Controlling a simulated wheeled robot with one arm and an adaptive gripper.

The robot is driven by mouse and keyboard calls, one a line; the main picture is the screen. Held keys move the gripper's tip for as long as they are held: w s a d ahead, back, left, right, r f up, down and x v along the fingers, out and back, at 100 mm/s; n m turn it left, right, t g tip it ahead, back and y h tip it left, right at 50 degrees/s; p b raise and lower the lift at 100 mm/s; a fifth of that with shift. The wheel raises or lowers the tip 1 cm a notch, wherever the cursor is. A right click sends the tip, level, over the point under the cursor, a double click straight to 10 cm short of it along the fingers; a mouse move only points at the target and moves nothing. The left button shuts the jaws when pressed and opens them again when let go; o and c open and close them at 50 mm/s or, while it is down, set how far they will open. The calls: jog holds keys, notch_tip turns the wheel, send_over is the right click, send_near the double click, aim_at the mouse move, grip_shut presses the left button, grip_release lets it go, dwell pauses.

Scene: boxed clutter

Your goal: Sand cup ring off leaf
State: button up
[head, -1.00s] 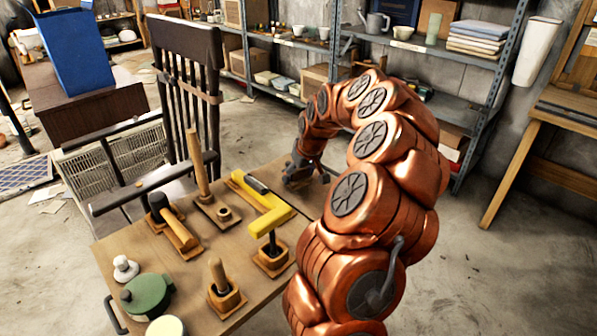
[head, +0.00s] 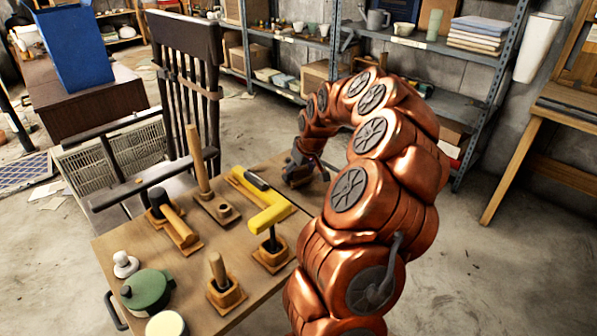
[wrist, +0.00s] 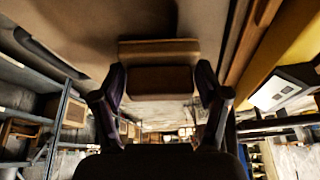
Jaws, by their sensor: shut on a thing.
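My gripper (wrist: 161,88) is shut on a brown block (wrist: 160,82), with a dark finger on each side of it in the wrist view. A paler brown strip (wrist: 158,48) lies against the block's far side, next to the wooden leaf surface (wrist: 85,30). I cannot tell whether the block touches the leaf. In the head view my gripper (head: 298,172) is low at the far right end of the leaf (head: 195,268), and the block is hidden there. No cup ring can be made out in either view.
A dark chair (head: 190,85) stands behind.

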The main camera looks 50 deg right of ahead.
aim_at(304, 187)
jog(key=shift+f, duration=0.7)
jog(key=shift+s+b, duration=0.1)
jog(key=shift+b, duration=0.25)
jog(key=shift+s+r+b, duration=0.1)
jog(key=shift+s+b, duration=0.8)
jog(key=shift+s, duration=0.8)
jog(key=shift+w+a+f+p, duration=0.1)
jog(key=shift+w+f+p, duration=0.1)
jog(key=shift+w, duration=0.3)
jog(key=shift+w+a+f+p, duration=0.1)
jog(key=shift+w+p, duration=0.1)
jog(key=shift+w, duration=0.3)
jog(key=shift+w+f, duration=0.1)
jog(key=shift+w, duration=0.65)
jog(key=shift+c, duration=1.4)
